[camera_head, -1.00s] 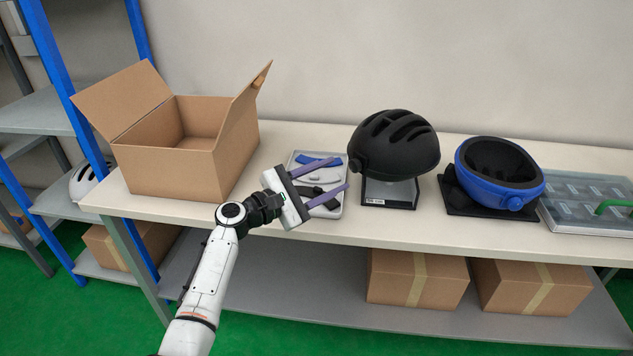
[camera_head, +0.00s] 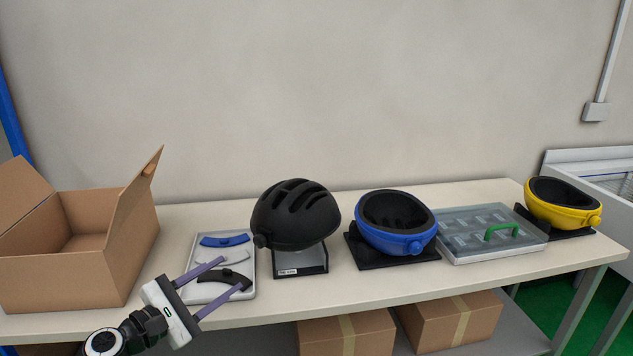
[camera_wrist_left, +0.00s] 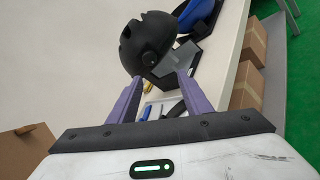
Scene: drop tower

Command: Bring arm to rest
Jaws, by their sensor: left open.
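My left gripper (camera_head: 221,283) is open and empty. Its two purple fingers point right, in front of and partly over a grey tray (camera_head: 249,253) holding blue, white and black curved pieces. In the left wrist view the open fingers (camera_wrist_left: 157,98) frame part of the tray and the black helmet (camera_wrist_left: 147,40). The black helmet (camera_head: 296,213) sits on a stand to the right of the gripper, apart from it. My right gripper is not in view.
An open cardboard box (camera_head: 70,272) stands at the left of the table (camera_head: 380,287). A blue helmet (camera_head: 397,229), a clear-lidded case (camera_head: 463,250) with a green handle and a yellow helmet (camera_head: 565,215) stand further right. Cartons (camera_head: 347,332) lie on the shelf below.

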